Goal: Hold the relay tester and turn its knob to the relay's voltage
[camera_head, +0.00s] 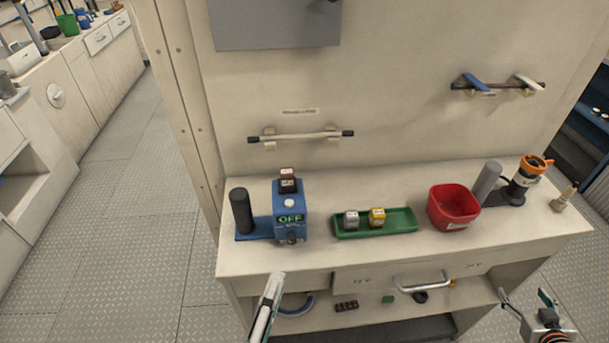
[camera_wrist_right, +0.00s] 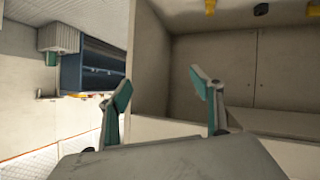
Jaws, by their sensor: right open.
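The blue relay tester (camera_head: 282,220) stands on the bench top at its left end. Its display reads OFF, and a small dark knob (camera_head: 291,239) is on its front below. A black upright handle (camera_head: 240,212) is on its left side. A dark reddish relay (camera_head: 288,180) sits on top of it. My left gripper (camera_head: 275,281) is in front of the bench edge, below the tester and apart from it; its finger opening is hidden. My right gripper (camera_head: 525,296) is open and empty at the bench's right front, also shown in the wrist view (camera_wrist_right: 160,90).
A green tray (camera_head: 400,229) holds a grey relay (camera_head: 351,219) and a yellow relay (camera_head: 377,217). A red bin (camera_head: 453,206), a grey cylinder (camera_head: 487,182) and an orange-topped black item (camera_head: 527,178) stand further right. A drawer handle (camera_head: 422,283) and a lower shelf (camera_head: 345,317) are below.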

